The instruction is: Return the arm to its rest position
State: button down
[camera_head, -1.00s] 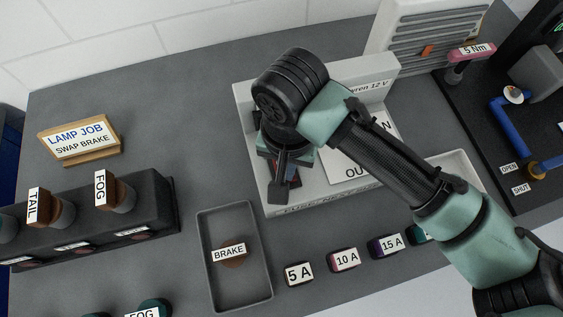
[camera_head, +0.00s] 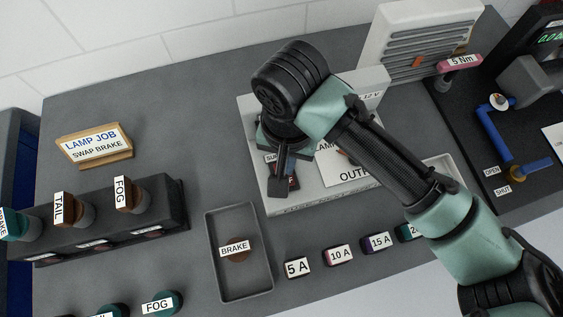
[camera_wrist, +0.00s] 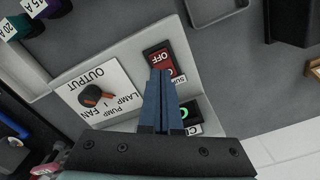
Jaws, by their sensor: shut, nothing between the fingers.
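My gripper (camera_wrist: 160,100) is shut and empty. In the wrist view its blue fingers point at the light grey control panel, with the tips in front of the lower part of a red OFF switch (camera_wrist: 158,57); whether they touch it I cannot tell. Beside the switch are a black rotary knob (camera_wrist: 94,96) on the white OUTPUT plate and a green-marked switch (camera_wrist: 190,114), partly covered by the fingers. In the head view my arm reaches over the panel (camera_head: 256,112) from the lower right and hides much of it.
A grey tray (camera_head: 212,225) holds a brown BRAKE lamp (camera_head: 238,254). A black lamp holder (camera_head: 160,222) stands at left near the LAMP JOB sign (camera_head: 94,146). Several fuses, such as the 5 A one (camera_head: 298,267), line the front. A pink 5 Nm tool (camera_head: 460,62) stands at back right.

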jog(key=shift+r, duration=0.6)
